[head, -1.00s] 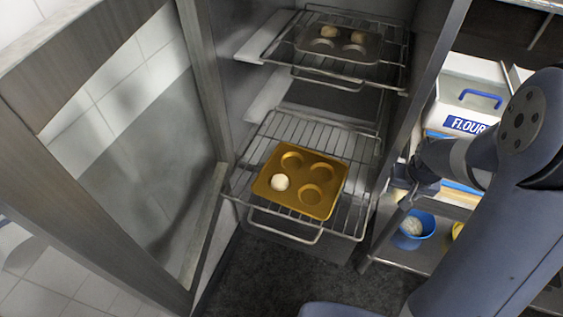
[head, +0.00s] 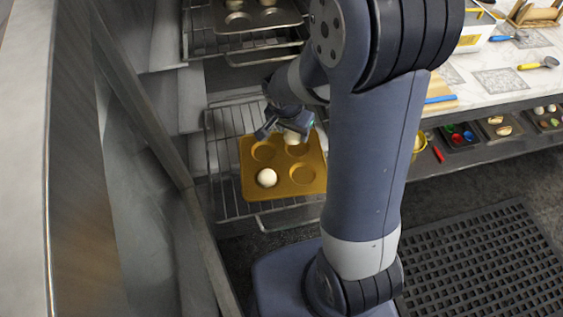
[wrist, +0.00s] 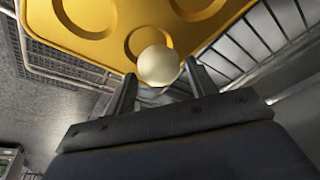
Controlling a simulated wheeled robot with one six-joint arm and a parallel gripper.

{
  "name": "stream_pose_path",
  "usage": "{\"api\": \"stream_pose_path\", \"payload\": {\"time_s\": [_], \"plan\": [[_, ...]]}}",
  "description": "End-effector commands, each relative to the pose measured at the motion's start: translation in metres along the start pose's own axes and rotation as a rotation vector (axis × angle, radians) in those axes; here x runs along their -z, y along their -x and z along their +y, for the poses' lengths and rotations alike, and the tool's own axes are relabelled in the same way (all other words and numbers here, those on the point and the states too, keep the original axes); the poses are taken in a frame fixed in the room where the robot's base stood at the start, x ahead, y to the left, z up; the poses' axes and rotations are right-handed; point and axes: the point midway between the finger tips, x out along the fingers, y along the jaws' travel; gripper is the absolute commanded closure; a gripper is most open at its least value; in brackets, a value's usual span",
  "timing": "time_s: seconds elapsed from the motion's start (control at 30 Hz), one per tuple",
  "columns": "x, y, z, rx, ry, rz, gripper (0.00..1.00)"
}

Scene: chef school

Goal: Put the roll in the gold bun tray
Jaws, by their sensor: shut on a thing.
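The gold bun tray (head: 284,174) lies on the lower wire rack, with several round cups. One pale roll (head: 266,177) sits in its front-left cup. My gripper (head: 290,130) is over the back-right part of the tray, shut on another pale roll (head: 292,138). In the wrist view this held roll (wrist: 158,66) is between the two fingertips (wrist: 158,82), with the gold tray (wrist: 120,50) behind it and a cup partly covered by it. I cannot tell whether the held roll touches the tray. The front-right and back-left cups are empty.
A dark tray (head: 258,20) with rolls stands on the upper rack (head: 262,47). The open door (head: 150,190) is at the left. A counter with utensils (head: 500,80) and a lower shelf of small trays (head: 497,127) are at the right. A black floor mat (head: 480,265) lies below.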

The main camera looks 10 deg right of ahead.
Motion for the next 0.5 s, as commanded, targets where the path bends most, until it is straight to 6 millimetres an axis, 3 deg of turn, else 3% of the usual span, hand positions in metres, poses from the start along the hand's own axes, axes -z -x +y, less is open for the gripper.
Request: {"api": "stream_pose_path", "payload": {"time_s": [0.27,0.5], "plan": [[-0.015,0.019,0.015,-0.134,-0.481,0.001,0.72],[-0.029,0.04,0.034,-0.281,-1.008,0.0,0.72]]}}
